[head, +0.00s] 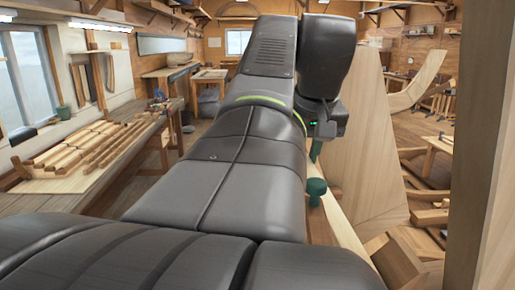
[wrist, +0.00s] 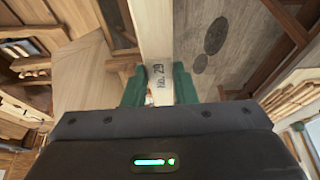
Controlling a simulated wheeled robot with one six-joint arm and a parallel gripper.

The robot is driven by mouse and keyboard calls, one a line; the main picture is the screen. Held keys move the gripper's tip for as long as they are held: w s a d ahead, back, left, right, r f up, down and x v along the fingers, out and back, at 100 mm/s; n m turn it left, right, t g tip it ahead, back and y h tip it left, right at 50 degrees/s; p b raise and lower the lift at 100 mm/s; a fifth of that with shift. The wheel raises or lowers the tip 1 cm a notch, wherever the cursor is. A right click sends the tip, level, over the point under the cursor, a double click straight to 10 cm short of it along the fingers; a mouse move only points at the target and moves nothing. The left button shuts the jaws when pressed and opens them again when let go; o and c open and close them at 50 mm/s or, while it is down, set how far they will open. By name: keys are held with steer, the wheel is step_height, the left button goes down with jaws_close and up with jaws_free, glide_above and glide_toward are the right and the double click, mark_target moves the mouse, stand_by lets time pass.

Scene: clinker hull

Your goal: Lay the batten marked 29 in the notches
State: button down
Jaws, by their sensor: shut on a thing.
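The pale batten (wrist: 157,40) in the wrist view carries the mark "No. 29". My gripper (wrist: 159,88) has its two green fingers closed on either side of it, near the mark. The batten runs away from the gripper toward the top of the picture. In the head view a pale strip (head: 345,232), which looks like the same batten, runs beside my arm, near the green fingers of my gripper (head: 317,170). My arm hides much of it. Brown wood (wrist: 125,62) shows beside the batten in the wrist view. I cannot make out the notches or whether the batten touches them.
A workbench (head: 100,186) with several wooden strips (head: 85,145) stands at left. A broad upright wooden panel (head: 365,150) stands just right of my gripper. A post (head: 465,150) and timber framing (head: 400,255) crowd the right. Open floor (head: 205,135) shows left of my arm.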

steer(key=shift+f, duration=0.15)
steer(key=c, duration=1.2)
jaws_free()
steer(key=shift+o, duration=0.2)
steer(key=v, duration=1.2)
